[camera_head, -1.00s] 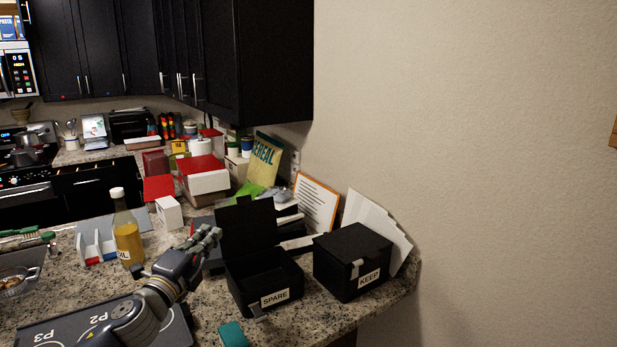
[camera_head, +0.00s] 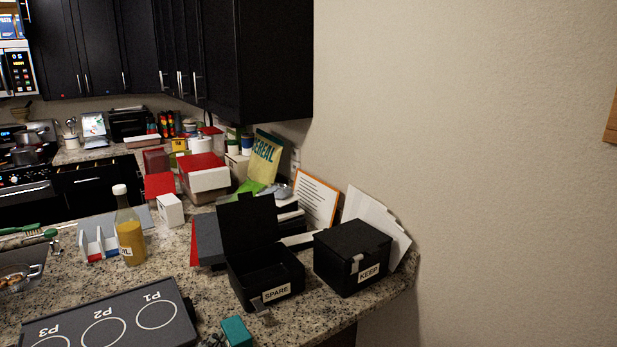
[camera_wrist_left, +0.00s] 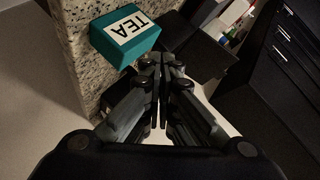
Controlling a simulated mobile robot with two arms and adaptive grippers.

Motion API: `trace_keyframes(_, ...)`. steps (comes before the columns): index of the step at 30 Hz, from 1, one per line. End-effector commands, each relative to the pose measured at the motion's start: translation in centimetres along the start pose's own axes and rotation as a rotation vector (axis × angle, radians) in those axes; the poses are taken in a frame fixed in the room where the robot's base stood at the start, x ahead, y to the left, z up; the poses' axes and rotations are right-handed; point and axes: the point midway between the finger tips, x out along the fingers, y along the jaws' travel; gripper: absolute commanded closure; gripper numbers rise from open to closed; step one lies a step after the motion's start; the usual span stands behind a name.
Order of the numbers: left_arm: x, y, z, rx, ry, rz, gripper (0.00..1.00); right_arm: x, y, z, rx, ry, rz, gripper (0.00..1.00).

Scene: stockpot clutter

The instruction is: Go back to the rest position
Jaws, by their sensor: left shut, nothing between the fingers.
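My left gripper (camera_head: 212,341) barely shows at the bottom edge of the head view, just left of a teal box (camera_head: 236,331). In the left wrist view my left gripper (camera_wrist_left: 162,62) is shut and empty, its fingers together. The teal box, labelled TEA (camera_wrist_left: 125,35), lies beyond the fingertips on the counter edge there, apart from them as far as I can tell. My right gripper is in neither view.
A black SPARE box (camera_head: 250,292) stands with its lid up, beside a closed black KEEP box (camera_head: 340,280). A dark pad with circles (camera_head: 185,325), an oil bottle (camera_head: 130,235) and a cereal bag (camera_head: 264,160) share the granite counter (camera_head: 205,285).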

Motion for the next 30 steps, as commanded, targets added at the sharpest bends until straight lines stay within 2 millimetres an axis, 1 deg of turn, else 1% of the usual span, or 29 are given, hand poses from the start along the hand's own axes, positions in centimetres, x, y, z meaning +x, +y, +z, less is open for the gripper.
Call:
trace_keyframes(1, -1.6, 2.6, 1.5, -0.088, -0.059, 0.057, 1.00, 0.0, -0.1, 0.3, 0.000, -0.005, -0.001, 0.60)
trace_keyframes(2, -2.6, 3.9, 2.5, -0.138, -0.099, 0.089, 1.00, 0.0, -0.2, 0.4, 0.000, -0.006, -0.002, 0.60)
trace_keyframes(3, -4.0, 5.6, 3.7, -0.202, -0.153, 0.130, 1.00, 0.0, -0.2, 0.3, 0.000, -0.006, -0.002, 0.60)
trace_keyframes(5, -6.3, 8.1, 5.5, -0.296, -0.236, 0.190, 1.00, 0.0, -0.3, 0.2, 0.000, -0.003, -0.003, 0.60)
trace_keyframes(6, -8.0, 9.6, 6.7, -0.353, -0.291, 0.228, 1.00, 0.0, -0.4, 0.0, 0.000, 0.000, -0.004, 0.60)
trace_keyframes(9, -11.7, 12.6, 8.9, -0.470, -0.416, 0.305, 1.00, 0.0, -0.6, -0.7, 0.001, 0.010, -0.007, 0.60)
trace_keyframes(12, -15.2, 14.9, 10.6, -0.559, -0.521, 0.365, 1.00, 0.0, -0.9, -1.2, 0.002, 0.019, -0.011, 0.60)
trace_keyframes(15, -18.2, 16.7, 11.8, -0.631, -0.614, 0.413, 1.00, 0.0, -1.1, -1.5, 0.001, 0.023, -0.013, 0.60)
trace_keyframes(22, -25.0, 19.8, 13.7, -0.763, -0.806, 0.503, 1.00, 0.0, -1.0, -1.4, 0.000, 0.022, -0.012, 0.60)
trace_keyframes(24, -23.4, 21.0, 14.6, -0.753, -0.803, 0.502, 1.00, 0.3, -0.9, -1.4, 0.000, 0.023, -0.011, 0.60)
trace_keyframes(29, -21.4, 23.8, 16.4, -0.747, -0.813, 0.510, 1.00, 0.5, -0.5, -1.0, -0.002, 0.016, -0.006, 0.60)
trace_keyframes(30, -20.9, 24.6, 17.0, -0.746, -0.816, 0.513, 1.00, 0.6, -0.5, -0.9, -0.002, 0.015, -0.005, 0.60)
